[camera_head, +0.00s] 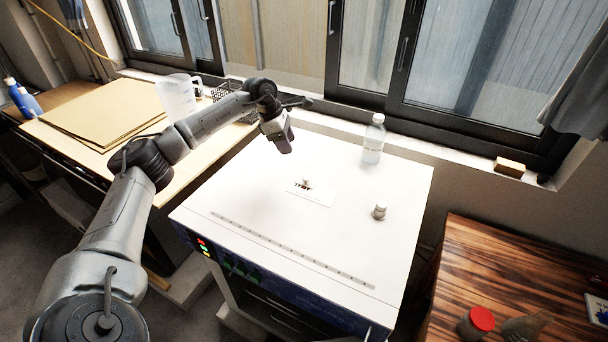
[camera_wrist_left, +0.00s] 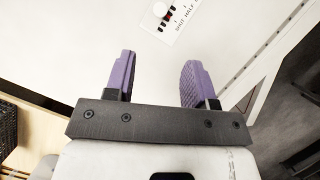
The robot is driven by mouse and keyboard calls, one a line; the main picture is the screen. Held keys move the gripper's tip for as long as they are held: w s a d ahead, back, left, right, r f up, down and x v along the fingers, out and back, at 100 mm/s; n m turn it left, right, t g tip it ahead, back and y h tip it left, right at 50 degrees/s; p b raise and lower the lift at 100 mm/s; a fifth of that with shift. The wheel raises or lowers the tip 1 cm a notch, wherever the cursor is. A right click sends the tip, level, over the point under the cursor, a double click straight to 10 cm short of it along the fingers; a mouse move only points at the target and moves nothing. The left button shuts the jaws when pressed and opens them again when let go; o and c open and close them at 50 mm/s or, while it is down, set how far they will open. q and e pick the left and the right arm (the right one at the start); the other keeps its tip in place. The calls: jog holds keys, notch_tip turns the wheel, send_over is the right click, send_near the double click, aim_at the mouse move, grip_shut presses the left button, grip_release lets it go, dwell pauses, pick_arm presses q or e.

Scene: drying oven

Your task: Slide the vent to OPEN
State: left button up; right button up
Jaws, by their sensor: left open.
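The vent is a white label plate (camera_head: 322,197) with a small pale knob (camera_head: 306,183) on the white top of the drying oven (camera_head: 250,205). The plate (camera_wrist_left: 187,14) carries words that read SHUT and HALF, with the rest cut off. I cannot tell the knob's exact setting. My left gripper (camera_head: 286,149) is above the oven top, behind and left of the vent, apart from it. Its purple fingers (camera_wrist_left: 158,72) are spread with nothing between them. My right gripper is not in view.
A clear bottle (camera_head: 373,140) stands at the back of the oven top. A grey round fitting (camera_head: 379,210) is right of the vent. A ruler-like strip (camera_head: 290,250) lies along the front. A jug (camera_head: 177,97) and cardboard (camera_head: 95,112) are on the left desk. The top around the vent is clear.

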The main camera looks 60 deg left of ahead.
aim_at(307, 177)
pick_arm(q)
jog(key=b+x, duration=0.1)
jog(key=x, duration=1.2)
jog(key=shift+w+d+f+b, duration=0.1)
jog(key=shift+f+b, duration=0.05)
jog(key=shift+b, duration=0.15)
jog(key=shift+c, duration=0.3)
grip_shut()
